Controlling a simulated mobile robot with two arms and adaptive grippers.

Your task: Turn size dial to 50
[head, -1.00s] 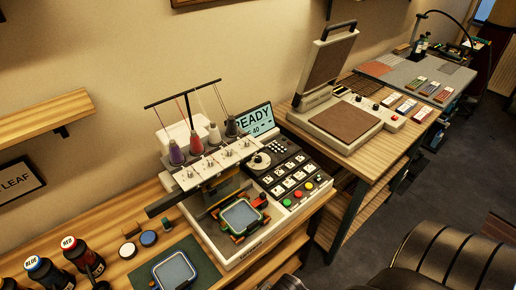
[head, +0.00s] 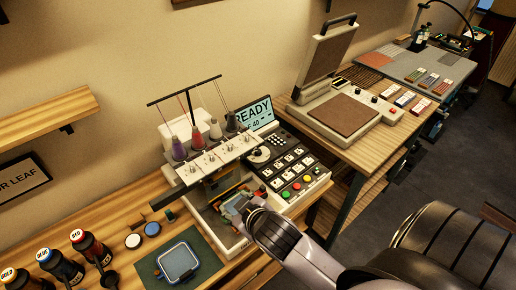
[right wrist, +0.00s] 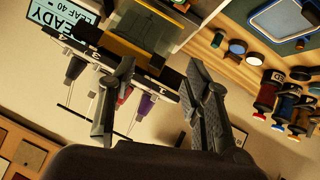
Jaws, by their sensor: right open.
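The embroidery machine (head: 215,232) stands on the wooden table. Its size dial is a pale round knob (head: 260,155) beside the dark button panel. The screen (head: 252,112) reads READY with a 40 below; in the right wrist view the screen (right wrist: 62,22) reads LEAF 40. My right gripper (head: 236,203) is over the front of the machine, below and left of the dial in the head view, apart from it. In the right wrist view its fingers (right wrist: 160,65) are spread with nothing between them. The dial is not visible there. My left gripper is out of view.
Thread spools (head: 197,138) stand above the needle head. Coloured buttons (head: 297,188) lie right of the gripper. A blue-rimmed hoop (head: 178,262) lies on a green mat at the front. Ink bottles (head: 90,247) stand at left. A heat press (head: 345,113) is on the right-hand table.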

